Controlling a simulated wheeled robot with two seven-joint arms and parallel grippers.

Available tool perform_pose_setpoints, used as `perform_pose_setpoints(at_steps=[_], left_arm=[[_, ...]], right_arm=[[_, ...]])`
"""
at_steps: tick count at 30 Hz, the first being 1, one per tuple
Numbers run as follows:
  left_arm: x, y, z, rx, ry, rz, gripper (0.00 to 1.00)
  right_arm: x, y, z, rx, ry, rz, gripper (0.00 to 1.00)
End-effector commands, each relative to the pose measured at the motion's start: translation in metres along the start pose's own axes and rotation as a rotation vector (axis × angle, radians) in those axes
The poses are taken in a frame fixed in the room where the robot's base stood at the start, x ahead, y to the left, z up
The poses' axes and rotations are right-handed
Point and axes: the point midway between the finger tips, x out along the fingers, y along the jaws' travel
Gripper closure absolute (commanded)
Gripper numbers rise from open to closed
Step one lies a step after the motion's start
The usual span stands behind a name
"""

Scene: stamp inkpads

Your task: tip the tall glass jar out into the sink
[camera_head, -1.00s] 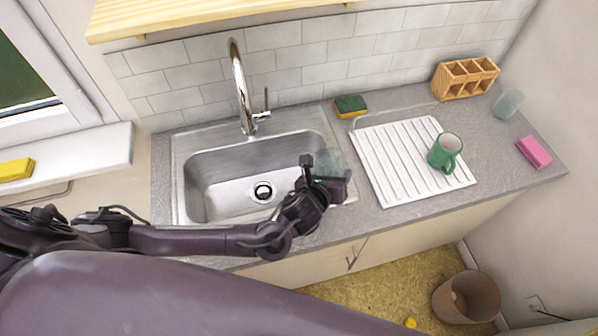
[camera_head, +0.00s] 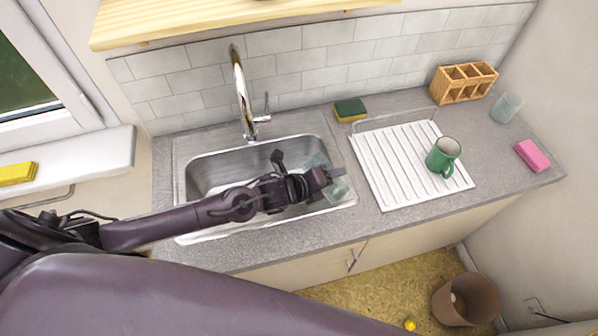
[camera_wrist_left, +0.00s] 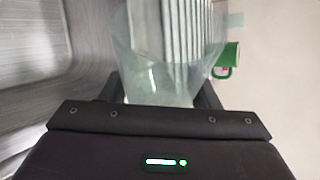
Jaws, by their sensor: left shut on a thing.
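A clear, greenish glass jar (camera_head: 339,191) is held at the right rim of the steel sink (camera_head: 215,172). My left gripper (camera_head: 326,178) is shut on it and hides its middle in the head view. In the left wrist view the glass (camera_wrist_left: 158,55) stands out between the fingers of my left gripper (camera_wrist_left: 158,93), with the sink wall to its left. I cannot tell its exact tilt or whether anything is in it. My left arm covers much of the sink bowl and its drain. My right gripper is not in view.
A tall faucet (camera_head: 241,95) stands behind the sink. Right of it are a white drainer (camera_head: 385,165) with a green mug (camera_head: 443,155), a sponge (camera_head: 350,110), a wooden caddy (camera_head: 464,82), another glass (camera_head: 506,107) and a pink block (camera_head: 532,155). The front counter is clear.

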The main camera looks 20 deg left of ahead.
Motion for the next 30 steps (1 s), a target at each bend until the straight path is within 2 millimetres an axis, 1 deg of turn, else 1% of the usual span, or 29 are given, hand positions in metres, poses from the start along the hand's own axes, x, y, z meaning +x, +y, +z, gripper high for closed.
perform_pose_setpoints(at_steps=[9, 20, 30], left_arm=[[0.002, 0.0019, 0.0, -0.108, 0.05, -0.047, 0.75], [0.0024, 0.0029, -0.001, -0.162, 0.078, -0.069, 0.75], [0.0026, 0.0072, 0.0033, -0.211, 0.101, -0.089, 0.75]], right_arm=[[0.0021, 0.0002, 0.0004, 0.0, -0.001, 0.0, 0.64], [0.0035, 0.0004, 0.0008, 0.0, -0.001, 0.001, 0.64], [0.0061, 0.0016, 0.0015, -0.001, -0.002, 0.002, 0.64]])
